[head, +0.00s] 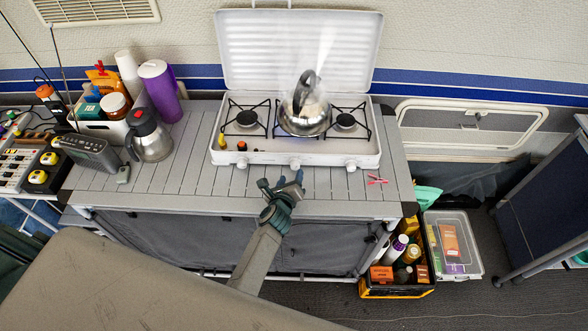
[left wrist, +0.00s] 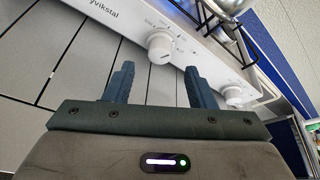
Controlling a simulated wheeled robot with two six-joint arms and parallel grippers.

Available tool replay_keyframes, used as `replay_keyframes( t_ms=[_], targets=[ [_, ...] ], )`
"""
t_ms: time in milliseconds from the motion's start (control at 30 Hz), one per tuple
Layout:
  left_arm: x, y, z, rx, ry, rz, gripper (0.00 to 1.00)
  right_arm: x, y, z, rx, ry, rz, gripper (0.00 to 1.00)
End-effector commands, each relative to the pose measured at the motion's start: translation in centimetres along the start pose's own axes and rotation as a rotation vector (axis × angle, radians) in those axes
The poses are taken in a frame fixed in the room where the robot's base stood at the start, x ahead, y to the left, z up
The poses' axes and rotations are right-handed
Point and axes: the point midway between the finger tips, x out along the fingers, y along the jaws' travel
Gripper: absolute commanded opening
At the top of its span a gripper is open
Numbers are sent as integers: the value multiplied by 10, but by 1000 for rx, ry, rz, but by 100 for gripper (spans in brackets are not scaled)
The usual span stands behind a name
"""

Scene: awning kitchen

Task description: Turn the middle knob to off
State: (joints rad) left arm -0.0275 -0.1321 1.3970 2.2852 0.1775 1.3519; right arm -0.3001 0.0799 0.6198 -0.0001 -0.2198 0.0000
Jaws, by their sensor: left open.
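The white camping stove (head: 230,157) stands on the slatted table with its lid up. Its middle knob (head: 295,163) is white and sits on the front panel; it also shows in the left wrist view (left wrist: 159,46). The right knob (head: 351,166) is further along the panel. A steaming metal kettle (head: 304,116) stands over the middle of the stove, with a bluish glow below it. My left gripper (head: 281,182) is open and empty, just in front of the middle knob. In the left wrist view the knob lies beyond and between the fingertips (left wrist: 160,75), apart from them. My right gripper is not in view.
A red clothespin-like item (head: 377,179) lies right on the table. A yellow crate (head: 397,291) of goods sits on the floor. The table before the stove is mostly clear.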

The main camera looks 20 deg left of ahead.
Motion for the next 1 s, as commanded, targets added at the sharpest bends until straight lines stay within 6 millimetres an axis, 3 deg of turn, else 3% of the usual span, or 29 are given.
replay_keyframes(
  t_ms=[300,700,933,1000],
  targets=[
    [46,1,-1,2,0,-2,50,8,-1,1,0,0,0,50],
    [54,0,0,2,0,-1,50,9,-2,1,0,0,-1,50],
    [53,0,0,2,0,-1,7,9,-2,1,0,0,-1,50],
    [53,0,0,2,0,-1,6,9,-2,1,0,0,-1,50]
  ],
)
